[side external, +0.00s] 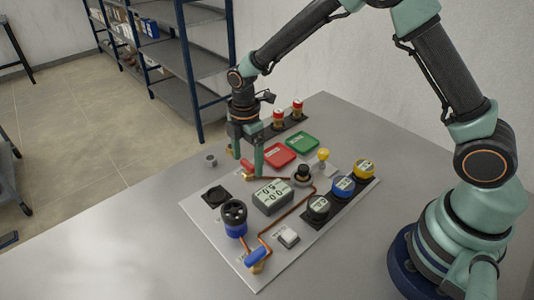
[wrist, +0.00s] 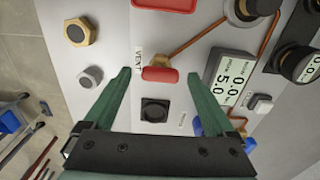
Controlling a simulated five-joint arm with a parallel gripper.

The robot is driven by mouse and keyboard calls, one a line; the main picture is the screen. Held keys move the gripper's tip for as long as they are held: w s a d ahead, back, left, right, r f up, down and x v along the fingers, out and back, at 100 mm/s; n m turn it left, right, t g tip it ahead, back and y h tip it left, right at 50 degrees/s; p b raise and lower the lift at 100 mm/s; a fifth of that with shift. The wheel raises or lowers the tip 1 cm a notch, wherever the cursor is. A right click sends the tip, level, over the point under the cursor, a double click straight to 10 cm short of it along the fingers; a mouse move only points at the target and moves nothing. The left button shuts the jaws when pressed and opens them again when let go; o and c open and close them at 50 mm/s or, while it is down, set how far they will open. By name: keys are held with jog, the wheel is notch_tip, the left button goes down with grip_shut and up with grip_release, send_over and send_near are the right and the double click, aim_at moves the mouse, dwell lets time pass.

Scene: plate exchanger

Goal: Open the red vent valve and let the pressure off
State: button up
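The red vent valve handle (wrist: 160,75) lies beside the printed word VENT, at the panel's (side external: 210,225) edge. In the side view the handle (side external: 247,165) is partly hidden by my gripper (side external: 248,165). My gripper (wrist: 158,72) is open, one finger on each side of the handle. A gap shows on both sides in the wrist view, and I see no contact. The fingertips' height above the panel is hard to judge. A grey display (side external: 272,196) on the panel shows two numbers, which look like 5.0 and 0.0 in the wrist view (wrist: 229,77).
A black square fitting (wrist: 155,110) sits close to the vent valve. Red (side external: 279,155) and green (side external: 302,142) trays lie behind. The table's front left is clear.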

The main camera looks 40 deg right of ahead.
aim_at(248, 163)
notch_tip(248, 163, up, 12)
dwell(0.6)
jog(key=s+d+r+m+t, duration=0.2)
jog(key=s+d+r+m, duration=0.2)
jog(key=s+m, duration=0.4)
jog(key=s+d+r+m+t, duration=0.3)
jog(key=s+d+m, duration=0.3)
jog(key=s+m, duration=0.2)
jog(key=shift+d+r+m+t, duration=0.3)
jog(key=shift+r+m, duration=0.55)
jog(key=shift+m, duration=0.25)
dwell(2.8)
